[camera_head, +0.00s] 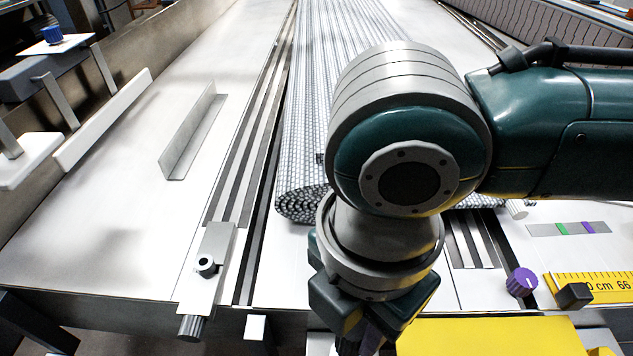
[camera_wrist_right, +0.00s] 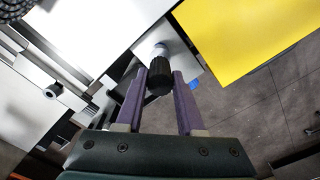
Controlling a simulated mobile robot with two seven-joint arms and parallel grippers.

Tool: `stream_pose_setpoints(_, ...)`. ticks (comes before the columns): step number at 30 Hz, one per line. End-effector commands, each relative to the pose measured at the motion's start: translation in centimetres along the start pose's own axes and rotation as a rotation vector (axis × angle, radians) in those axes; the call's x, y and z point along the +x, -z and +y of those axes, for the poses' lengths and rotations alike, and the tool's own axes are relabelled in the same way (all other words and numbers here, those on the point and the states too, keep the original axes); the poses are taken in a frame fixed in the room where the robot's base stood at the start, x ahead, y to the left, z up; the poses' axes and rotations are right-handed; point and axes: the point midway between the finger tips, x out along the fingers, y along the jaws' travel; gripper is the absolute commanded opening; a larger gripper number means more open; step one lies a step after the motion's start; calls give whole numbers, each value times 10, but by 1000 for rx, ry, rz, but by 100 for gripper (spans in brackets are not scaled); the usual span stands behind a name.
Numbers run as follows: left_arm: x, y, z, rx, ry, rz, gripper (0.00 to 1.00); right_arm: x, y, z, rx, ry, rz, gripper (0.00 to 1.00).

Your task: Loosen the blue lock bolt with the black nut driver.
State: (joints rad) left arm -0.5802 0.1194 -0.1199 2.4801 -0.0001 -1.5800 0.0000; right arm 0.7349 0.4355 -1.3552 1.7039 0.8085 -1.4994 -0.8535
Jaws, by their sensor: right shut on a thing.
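My right gripper (camera_head: 362,340) hangs at the bottom middle of the head view, largely hidden by its own wrist. In the right wrist view its two purple fingers (camera_wrist_right: 159,75) are shut on a black ridged piece with a grey end, which looks like the black nut driver (camera_wrist_right: 159,79). The driver's grey end lies over a pale block. A small blue piece (camera_wrist_right: 194,84) shows beside the right finger; I cannot tell if it is the blue lock bolt. A blue knob (camera_head: 52,34) stands on a white plate at far upper left in the head view. My left gripper is not in view.
A grey slide block with a black-centred bolt (camera_head: 206,264) sits at the front left. A purple knob (camera_head: 521,282), a yellow ruler (camera_head: 600,287) and a black cube (camera_head: 574,295) are at the right. A yellow panel (camera_head: 490,338) lies right of my gripper.

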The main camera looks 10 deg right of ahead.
Motion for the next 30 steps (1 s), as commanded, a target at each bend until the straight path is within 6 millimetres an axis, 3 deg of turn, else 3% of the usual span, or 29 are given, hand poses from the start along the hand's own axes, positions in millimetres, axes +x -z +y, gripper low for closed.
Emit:
stream_pose_setpoints(14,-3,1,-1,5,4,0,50,1,0,0,-1,0,0,0)
stream_pose_setpoints(30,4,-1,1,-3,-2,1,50,17,1,0,0,0,0,0)
